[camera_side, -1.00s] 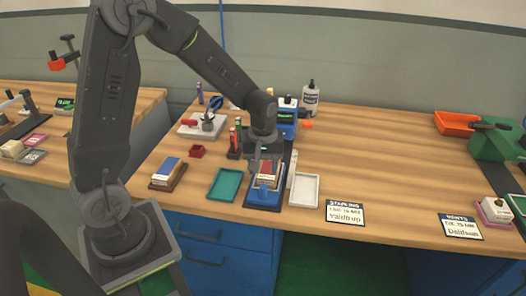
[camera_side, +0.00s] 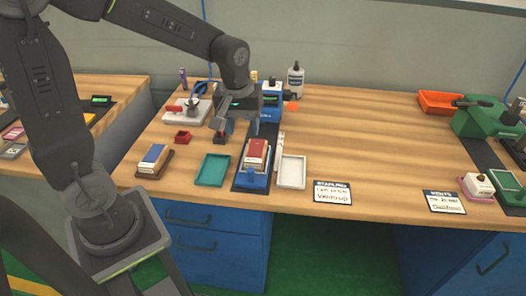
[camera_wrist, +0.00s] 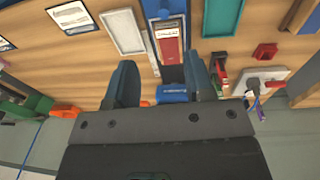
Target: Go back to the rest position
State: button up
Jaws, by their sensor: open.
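My gripper (camera_side: 240,128) is open and empty, up behind a stack with a red top (camera_side: 256,152). In the wrist view the two dark fingers of my gripper (camera_wrist: 162,80) stand wide apart with nothing between them. The stack lies in a blue holder (camera_side: 252,180) on a dark strip, and its red top also shows in the wrist view (camera_wrist: 169,45). The gripper appears clear of the stack. Parts of the bench behind the gripper are hidden.
A teal tray (camera_side: 212,170) and a white tray (camera_side: 292,171) flank the holder. A blue-topped block (camera_side: 153,157) sits at left. The bench's middle right is clear.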

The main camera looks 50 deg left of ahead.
jog(key=s+d+r+m+t, duration=0.4)
jog(key=s+r+m, duration=0.4)
jog(key=s, duration=0.5)
jog(key=shift+s+r+m, duration=0.15)
jog(key=shift+r+m, duration=0.05)
jog(key=shift+m, duration=0.3)
jog(key=shift+d, duration=0.1)
dwell(0.6)
